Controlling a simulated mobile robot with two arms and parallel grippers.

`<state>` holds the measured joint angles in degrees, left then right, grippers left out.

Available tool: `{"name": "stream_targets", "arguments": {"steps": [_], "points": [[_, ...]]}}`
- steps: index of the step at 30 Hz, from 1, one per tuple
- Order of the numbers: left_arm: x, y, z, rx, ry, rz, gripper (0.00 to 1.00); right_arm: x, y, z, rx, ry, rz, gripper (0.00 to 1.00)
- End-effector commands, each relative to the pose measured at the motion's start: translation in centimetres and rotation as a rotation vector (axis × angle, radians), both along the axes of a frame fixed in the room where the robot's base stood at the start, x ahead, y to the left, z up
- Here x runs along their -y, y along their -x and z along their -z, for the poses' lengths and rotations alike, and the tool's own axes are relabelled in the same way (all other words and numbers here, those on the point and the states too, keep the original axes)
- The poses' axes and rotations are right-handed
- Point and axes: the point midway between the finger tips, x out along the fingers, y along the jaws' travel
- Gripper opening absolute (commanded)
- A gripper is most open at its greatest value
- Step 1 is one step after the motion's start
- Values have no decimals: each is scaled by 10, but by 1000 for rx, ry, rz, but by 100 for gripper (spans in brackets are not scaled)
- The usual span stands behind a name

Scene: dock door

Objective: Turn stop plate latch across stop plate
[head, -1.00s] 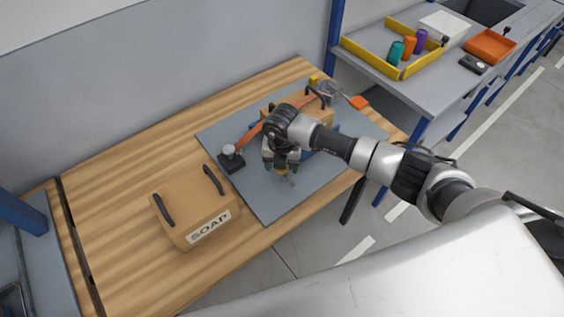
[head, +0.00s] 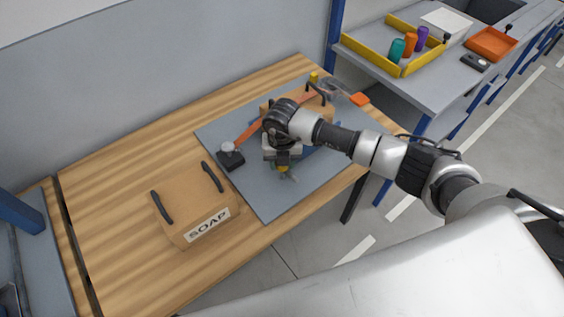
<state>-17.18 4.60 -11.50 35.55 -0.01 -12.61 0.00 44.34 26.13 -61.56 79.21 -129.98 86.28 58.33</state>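My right gripper (head: 283,168) points down over the grey mat (head: 270,205), at the near side of a cardboard box. A small yellow and green part (head: 282,168) and a thin grey piece (head: 293,178) show right under it; they may belong to the stop plate latch, but are too small to tell. The fingertips are largely hidden, so their opening and any contact are unclear. A blue part (head: 322,152) shows behind my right forearm; I cannot tell whether it is the stop plate. My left gripper is not in view.
A black block with a pale knob (head: 230,156) stands left of my gripper. A SOAP box (head: 193,212) sits on the wooden table's left. A yellow-rimmed tray (head: 405,70) holds several coloured cylinders.

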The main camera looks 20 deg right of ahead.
Motion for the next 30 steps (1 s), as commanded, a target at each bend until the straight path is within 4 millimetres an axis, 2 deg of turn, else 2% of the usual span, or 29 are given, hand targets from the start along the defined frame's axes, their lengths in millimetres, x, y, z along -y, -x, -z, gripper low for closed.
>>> {"name": "stream_targets", "arguments": {"steps": [1, 30], "points": [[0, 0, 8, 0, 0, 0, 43, 1, -1, 3, 3, 2, -40, 16], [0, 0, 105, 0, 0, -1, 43, 0, -1, 5, 3, 2, -957, 16]]}}
